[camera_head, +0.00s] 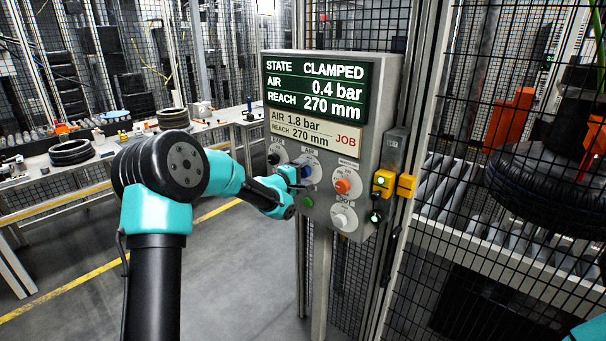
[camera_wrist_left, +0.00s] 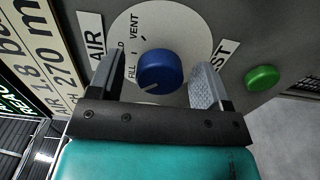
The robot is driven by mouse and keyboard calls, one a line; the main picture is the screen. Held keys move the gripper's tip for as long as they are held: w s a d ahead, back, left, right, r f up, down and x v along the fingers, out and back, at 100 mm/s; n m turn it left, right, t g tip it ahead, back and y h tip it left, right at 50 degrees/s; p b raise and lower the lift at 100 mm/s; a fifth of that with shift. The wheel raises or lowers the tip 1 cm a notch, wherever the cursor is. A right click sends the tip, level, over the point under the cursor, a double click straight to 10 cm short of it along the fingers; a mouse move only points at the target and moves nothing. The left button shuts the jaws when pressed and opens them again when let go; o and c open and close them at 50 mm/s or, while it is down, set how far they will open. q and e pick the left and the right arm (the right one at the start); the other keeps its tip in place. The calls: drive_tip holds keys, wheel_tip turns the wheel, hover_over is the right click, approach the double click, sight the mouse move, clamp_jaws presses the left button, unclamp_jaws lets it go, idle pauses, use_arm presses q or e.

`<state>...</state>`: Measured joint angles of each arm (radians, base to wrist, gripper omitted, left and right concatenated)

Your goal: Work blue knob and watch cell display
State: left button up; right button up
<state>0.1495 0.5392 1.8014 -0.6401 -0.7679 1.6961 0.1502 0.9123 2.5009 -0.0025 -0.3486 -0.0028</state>
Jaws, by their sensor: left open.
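The blue knob (camera_wrist_left: 160,68) sits on a white dial marked VENT and FILL, with a partly hidden word between. Its white mark points to the lower left, on the FILL side. My left gripper (camera_wrist_left: 158,64) is open, one finger on each side of the knob; contact cannot be told. In the head view the knob (camera_head: 306,171) shows just beyond the left gripper (camera_head: 292,176). The cell display (camera_head: 315,88) reads STATE CLAMPED, AIR 0.4 bar, REACH 270 mm. The job card (camera_head: 314,132) below it reads AIR 1.8 bar, REACH 270 mm. My right gripper is not in view.
The panel also has a black knob (camera_head: 273,158), an orange knob (camera_head: 342,186), a white-grey knob (camera_head: 340,219) and a green button (camera_wrist_left: 261,78). A mesh fence and a tyre (camera_head: 550,185) over rollers are at right. A bench (camera_head: 95,165) stands at left.

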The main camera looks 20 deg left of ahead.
use_arm(q)
drive_tip(key=shift+s, duration=0.1)
drive_tip(key=v, duration=1.7)
drive_tip(key=s+d+f+m+g, duration=0.2)
drive_tip(key=d+f+g, duration=0.1)
drive_tip(key=f, duration=0.6)
drive_tip(key=s+d+f+m+g+y, duration=0.1)
drive_tip(key=s+d+f+m+g, duration=0.15)
drive_tip(key=f, duration=0.75)
drive_tip(key=s+d+f+m+g, duration=0.15)
drive_tip(key=d+f, duration=0.25)
drive_tip(key=f, duration=0.5)
drive_tip(key=s+d+f+m+g, duration=0.3)
drive_tip(key=s+d+f+g, duration=0.1)
drive_tip(key=s+f, duration=0.3)
drive_tip(key=s+d+f+m+g, duration=0.4)
drive_tip(key=s+f, duration=0.4)
drive_tip(key=s, duration=0.4)
drive_tip(key=shift+s+d+f+g, duration=0.25)
drive_tip(key=shift+d+f+g, duration=0.1)
drive_tip(key=shift+g, duration=0.35)
